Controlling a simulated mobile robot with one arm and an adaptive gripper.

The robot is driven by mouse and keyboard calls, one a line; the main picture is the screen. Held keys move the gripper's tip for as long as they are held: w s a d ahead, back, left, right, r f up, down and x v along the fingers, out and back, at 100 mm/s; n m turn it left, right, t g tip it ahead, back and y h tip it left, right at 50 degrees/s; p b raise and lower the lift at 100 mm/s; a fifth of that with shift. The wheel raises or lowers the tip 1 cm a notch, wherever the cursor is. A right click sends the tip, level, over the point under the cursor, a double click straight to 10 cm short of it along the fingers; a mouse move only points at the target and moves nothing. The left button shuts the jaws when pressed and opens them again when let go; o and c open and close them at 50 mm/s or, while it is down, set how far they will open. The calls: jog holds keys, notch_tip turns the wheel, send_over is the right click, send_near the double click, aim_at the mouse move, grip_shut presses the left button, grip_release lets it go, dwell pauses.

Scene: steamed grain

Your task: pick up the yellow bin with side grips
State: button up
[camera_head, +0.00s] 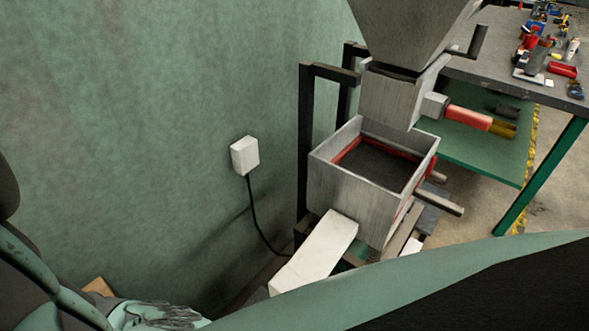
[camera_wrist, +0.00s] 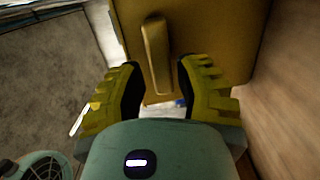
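The yellow bin (camera_wrist: 215,28) fills the upper middle of the wrist view, with one flat side facing my gripper. A raised upright bar, its side grip (camera_wrist: 156,45), stands out from that side. My gripper (camera_wrist: 158,66) is open, with one ridged yellow finger on each side of the bar's lower part. Gaps show between the bar and both fingers, and nothing is held. The rest of the bin is out of frame. I cannot make out the bin or my gripper in the head view.
A metal hopper machine (camera_head: 420,30) with an open square box (camera_head: 345,190) stands near the green wall (camera_head: 160,100). A white wall box (camera_head: 245,156) has a hanging cable. A workbench (camera_head: 490,55) with clutter is at upper right. Wooden-looking surface (camera_wrist: 290,90) lies right of the bin.

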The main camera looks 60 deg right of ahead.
jog(key=a, duration=0.3)
jog(key=shift+w, duration=0.3)
jog(key=shift+o, duration=0.4)
grip_shut()
